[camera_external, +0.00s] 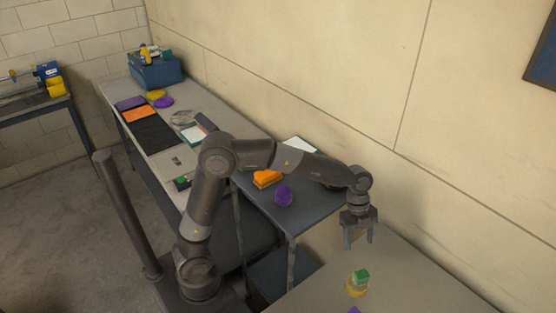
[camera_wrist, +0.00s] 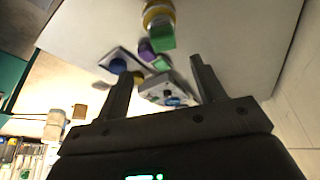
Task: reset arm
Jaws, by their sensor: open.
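My gripper (camera_external: 360,235) is at the end of my arm, which reaches to the right in the external view. It hangs with its fingers pointing down, above the light table at the lower right. In the wrist view my gripper (camera_wrist: 158,82) shows two dark fingers spread apart with nothing held between them. A green block (camera_external: 361,275) sits on top of a yellow round thing (camera_external: 356,289) on that table, below my gripper and apart from it. The green block (camera_wrist: 162,39) and the yellow thing (camera_wrist: 158,14) also show in the wrist view, beyond the fingertips.
A dark table (camera_external: 300,216) holds an orange thing (camera_external: 267,178) and a purple thing (camera_external: 284,196) under my arm. A long table behind carries mats and a blue box (camera_external: 157,72). The wall (camera_external: 450,150) runs close along the right. The light table's right part (camera_external: 430,285) is clear.

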